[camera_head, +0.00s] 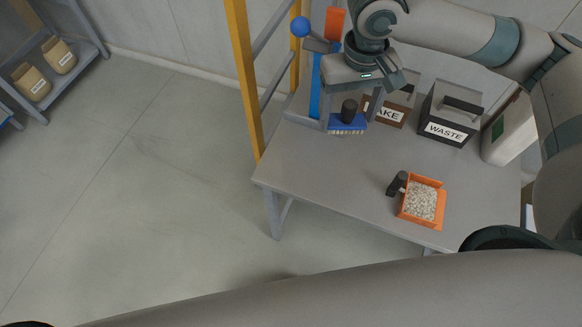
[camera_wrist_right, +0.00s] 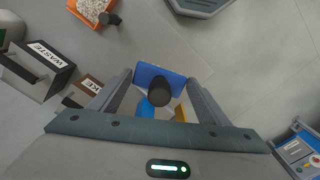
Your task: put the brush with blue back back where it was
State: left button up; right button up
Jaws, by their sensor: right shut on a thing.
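The brush with the blue back (camera_head: 341,126) has pale bristles facing down and a dark upright knob. My right gripper (camera_head: 350,106) is shut on the knob, over the back left part of the grey table. I cannot tell whether the bristles touch the table. In the right wrist view the blue back (camera_wrist_right: 150,70) shows beyond the knob, with the knob between the two fingers (camera_wrist_right: 160,92). My left gripper is out of view.
An orange scoop (camera_head: 405,211) with pale pellets lies near the table's front right. A dark WASTE bin (camera_head: 448,112), a brown labelled box (camera_head: 391,114) and a white container (camera_head: 511,130) stand along the back. A yellow post (camera_head: 242,70) rises at the table's left. The table's (camera_head: 320,175) middle is clear.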

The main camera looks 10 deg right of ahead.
aim_at(347, 123)
jog(key=shift+a, duration=0.2)
dwell(0.4)
jog(key=n, duration=0.1)
jog(key=f+n, duration=0.1)
jog(key=n, duration=0.1)
jog(key=shift+d+f+n, duration=0.2)
jog(key=shift+f+n, duration=0.05)
jog(key=shift+n, duration=0.15)
jog(key=n, duration=0.1)
jog(key=f+n, duration=0.1)
jog(key=n, duration=0.1)
jog(key=f+n, duration=0.1)
jog(key=shift+w+d+n, duration=0.1)
jog(key=shift+d+n, duration=0.1)
jog(key=shift+n, duration=0.2)
jog(key=n, duration=0.1)
jog(key=f+n, duration=0.1)
jog(key=n, duration=0.3)
jog(key=shift+d+f, duration=0.25)
jog(key=shift+f, duration=0.15)
notch_tip(347, 123, down, 8)
jog(key=s+d+n, duration=0.1)
jog(key=d+n, duration=0.2)
jog(key=n, duration=1.9)
jog(key=shift+s+f+n+b, duration=0.15)
jog(key=shift+f+n+b, duration=0.15)
jog(key=shift+b, duration=0.15)
